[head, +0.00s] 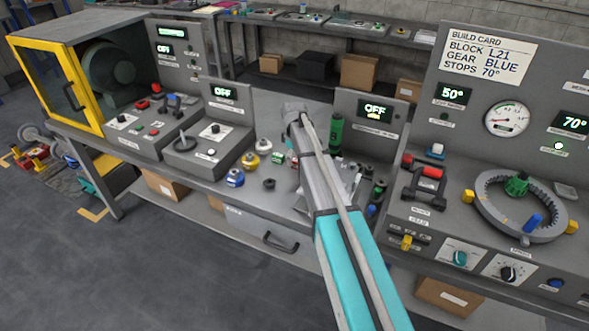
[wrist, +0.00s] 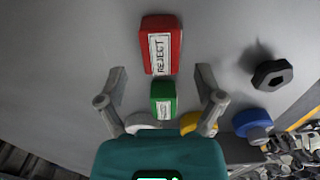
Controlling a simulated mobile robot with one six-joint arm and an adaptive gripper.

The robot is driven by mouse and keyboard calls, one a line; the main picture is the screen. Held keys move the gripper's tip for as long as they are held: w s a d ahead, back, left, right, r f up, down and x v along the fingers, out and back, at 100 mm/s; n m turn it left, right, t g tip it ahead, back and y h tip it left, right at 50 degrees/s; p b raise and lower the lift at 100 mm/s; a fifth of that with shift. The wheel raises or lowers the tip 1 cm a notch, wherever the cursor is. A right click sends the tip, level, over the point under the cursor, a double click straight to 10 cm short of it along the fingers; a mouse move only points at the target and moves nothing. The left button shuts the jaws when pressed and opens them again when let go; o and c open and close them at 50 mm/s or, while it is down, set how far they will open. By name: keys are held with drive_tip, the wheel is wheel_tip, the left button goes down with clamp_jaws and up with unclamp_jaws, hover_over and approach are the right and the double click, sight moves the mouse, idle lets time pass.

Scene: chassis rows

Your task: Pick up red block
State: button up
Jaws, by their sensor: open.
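A red block (wrist: 161,45) with a white REJECT label lies on the grey bench top in the wrist view, just beyond my fingertips. My gripper (wrist: 161,80) is open and empty, with one finger on each side of a green block (wrist: 163,90). The green block sits between the red block and my gripper's palm and also carries a white label. My fingers do not appear to touch either block.
A black hexagonal part (wrist: 271,74) lies right of the red block. A blue round part (wrist: 252,123) and a yellow one (wrist: 192,122) lie near my right finger. In the head view, a dark green cylinder (head: 336,132) stands right of my arm, and control consoles flank the bench.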

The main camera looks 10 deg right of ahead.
sight(294, 159)
drive_tip(key=shift+f+b, duration=0.65)
drive_tip(key=shift+f, duration=0.3)
clamp_jaws()
drive_tip(key=shift+r, duration=0.25)
wheel_tip(294, 159, up, 10)
drive_tip(key=p, duration=1)
drive_tip(key=shift+f, duration=0.2)
idle(0.6)
